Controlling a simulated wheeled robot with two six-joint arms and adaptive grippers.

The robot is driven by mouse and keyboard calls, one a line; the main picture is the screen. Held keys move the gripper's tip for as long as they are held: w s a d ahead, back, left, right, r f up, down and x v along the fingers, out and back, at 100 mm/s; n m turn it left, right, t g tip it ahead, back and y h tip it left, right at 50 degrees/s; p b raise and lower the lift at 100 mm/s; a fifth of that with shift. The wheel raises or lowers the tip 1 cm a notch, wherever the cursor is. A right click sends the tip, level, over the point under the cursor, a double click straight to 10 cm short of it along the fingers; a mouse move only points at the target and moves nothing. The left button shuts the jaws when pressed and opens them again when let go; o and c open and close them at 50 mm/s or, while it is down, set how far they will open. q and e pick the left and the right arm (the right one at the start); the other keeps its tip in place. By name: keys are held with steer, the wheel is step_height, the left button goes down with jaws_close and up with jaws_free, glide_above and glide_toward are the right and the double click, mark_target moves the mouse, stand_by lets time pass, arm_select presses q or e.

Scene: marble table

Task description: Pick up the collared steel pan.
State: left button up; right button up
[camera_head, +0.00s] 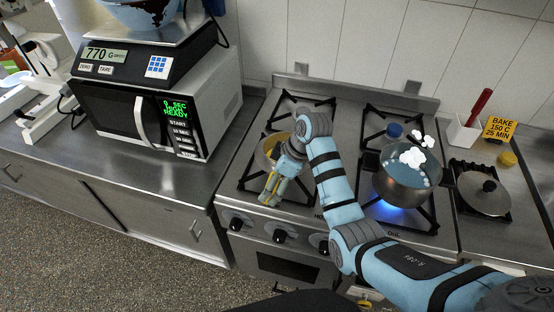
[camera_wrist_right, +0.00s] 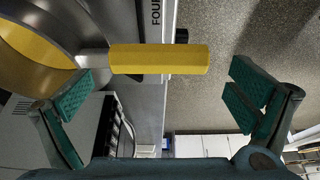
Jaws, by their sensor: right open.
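A steel pan (camera_head: 264,153) with a yellow inside sits on the front left burner. Its steel wall (camera_wrist_right: 72,22) and yellow inside show at the left of the right wrist view. Its yellow handle (camera_wrist_right: 160,59) lies across the space between my right gripper's fingers, with a steel neck joining it to the pan. My right gripper (camera_wrist_right: 162,98) is open, one finger near the pan and the other past the handle's free end. In the head view my right gripper (camera_head: 273,189) is over the handle and partly hides the pan. My left gripper is not in view.
A steel pot (camera_head: 405,186) of bubbling liquid stands over a blue flame to the right. A microwave (camera_head: 155,105) with a scale (camera_head: 132,50) on top stands left of the stove. Control knobs (camera_head: 279,236) line the stove front.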

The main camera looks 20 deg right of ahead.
steer(key=shift+a+f, duration=0.15)
steer(key=shift+f, duration=0.25)
steer(key=shift+w, duration=0.15)
steer(key=c, duration=1.2)
steer(key=shift+w, duration=0.1)
